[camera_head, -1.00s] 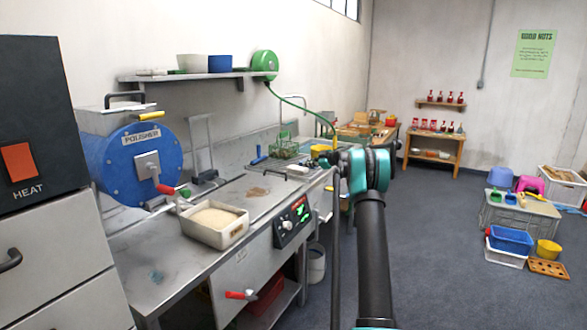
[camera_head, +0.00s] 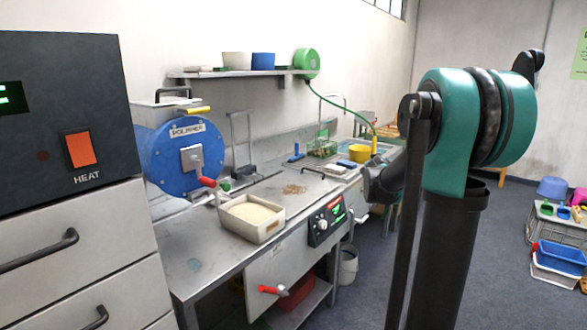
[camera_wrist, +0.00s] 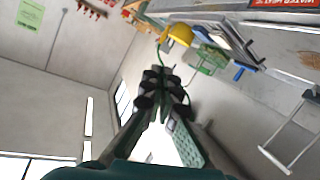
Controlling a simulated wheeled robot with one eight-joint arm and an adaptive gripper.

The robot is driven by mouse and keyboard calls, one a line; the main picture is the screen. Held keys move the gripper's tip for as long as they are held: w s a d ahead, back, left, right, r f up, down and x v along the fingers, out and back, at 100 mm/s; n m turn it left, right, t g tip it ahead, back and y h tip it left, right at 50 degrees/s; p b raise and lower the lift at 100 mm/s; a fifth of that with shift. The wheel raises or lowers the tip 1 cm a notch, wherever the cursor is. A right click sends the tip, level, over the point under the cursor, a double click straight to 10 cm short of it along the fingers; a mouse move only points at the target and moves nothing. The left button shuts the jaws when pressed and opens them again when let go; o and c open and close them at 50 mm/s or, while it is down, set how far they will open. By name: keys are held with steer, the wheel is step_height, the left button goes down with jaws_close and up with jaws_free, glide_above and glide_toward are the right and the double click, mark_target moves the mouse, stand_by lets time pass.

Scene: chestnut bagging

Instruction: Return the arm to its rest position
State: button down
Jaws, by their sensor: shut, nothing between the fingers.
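My arm (camera_head: 465,130) fills the right of the head view, with its teal joint raised high on a dark upright link. In the wrist view my gripper (camera_wrist: 162,88) has its dark fingertips together, with nothing between them. The fingers are in open air, apart from the wall and the bench, and the room appears tilted around them. I cannot make out the fingertips in the head view.
A steel bench at left holds a blue polisher (camera_head: 185,155) and a tray of pale grains (camera_head: 252,219). The heat cabinet (camera_head: 65,110) stands close at left. A shelf (camera_head: 240,74) is on the wall. Crates (camera_head: 560,262) stand on the floor at right, where some floor is clear.

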steer(key=s+a+f+g+y, duration=0.1)
steer(key=s+a+f+g, duration=0.2)
steer(key=s+f, duration=0.5)
steer(key=s+a+f+g+y, duration=0.2)
steer(key=s+a+f, duration=0.3)
steer(key=s, duration=1.5)
steer(key=s+a+f+g+y, duration=0.2)
steer(key=s+a+f+g, duration=0.3)
steer(key=s+f, duration=0.8)
steer(key=shift+s+f, duration=0.25)
steer(key=shift+s, duration=0.25)
